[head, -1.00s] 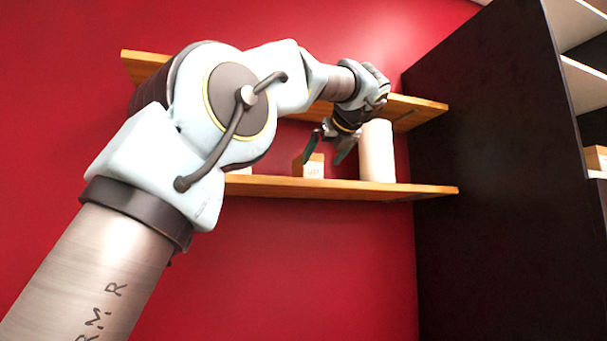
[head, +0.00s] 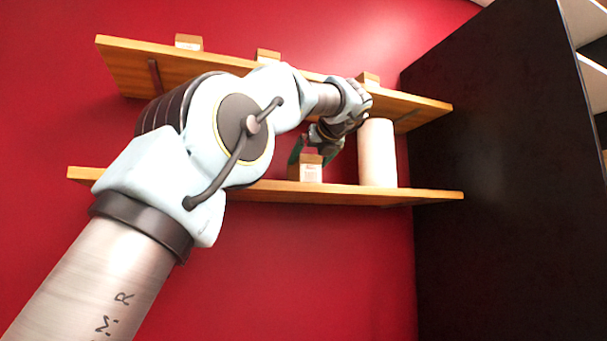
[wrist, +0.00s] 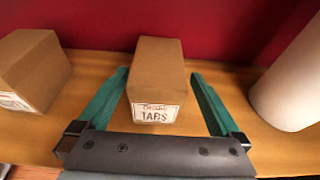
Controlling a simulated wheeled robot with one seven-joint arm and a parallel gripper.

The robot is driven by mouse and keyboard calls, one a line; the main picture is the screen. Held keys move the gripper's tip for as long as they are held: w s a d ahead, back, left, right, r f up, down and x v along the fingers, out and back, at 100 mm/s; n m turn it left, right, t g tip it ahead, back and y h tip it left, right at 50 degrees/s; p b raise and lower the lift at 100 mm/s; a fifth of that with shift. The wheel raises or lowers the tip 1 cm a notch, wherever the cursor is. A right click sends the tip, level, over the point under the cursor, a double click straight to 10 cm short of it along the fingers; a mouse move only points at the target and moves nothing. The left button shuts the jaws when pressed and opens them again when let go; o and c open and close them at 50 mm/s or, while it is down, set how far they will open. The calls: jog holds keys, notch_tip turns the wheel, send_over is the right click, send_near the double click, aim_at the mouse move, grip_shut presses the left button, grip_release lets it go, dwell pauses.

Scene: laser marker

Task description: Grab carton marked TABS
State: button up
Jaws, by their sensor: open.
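The carton marked TABS (wrist: 157,75) is a small brown box with a white label on its front. It stands upright on the wooden shelf in the wrist view. It also shows on the lower shelf in the head view (head: 305,168). My gripper (wrist: 157,98) is open, with one green finger on each side of the carton. A gap shows between each finger and the carton's sides. In the head view my gripper (head: 313,150) is at the carton, and part of the carton's top is hidden behind it.
A white cylinder (head: 377,153) stands right of the carton on the lower shelf (head: 420,195). It also shows in the wrist view (wrist: 292,80). Another brown carton (wrist: 34,70) stands to the left. The upper shelf (head: 125,62) holds several small boxes. A dark cabinet side (head: 490,150) is at right.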

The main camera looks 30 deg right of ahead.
jog(key=p+x, duration=0.1)
jog(key=x, duration=0.3)
jog(key=shift+w+a+f, duration=0.1)
jog(key=shift+a, duration=0.05)
jog(key=shift+c, duration=0.2)
jog(key=c, duration=1.4)
jog(key=shift+c, duration=0.2)
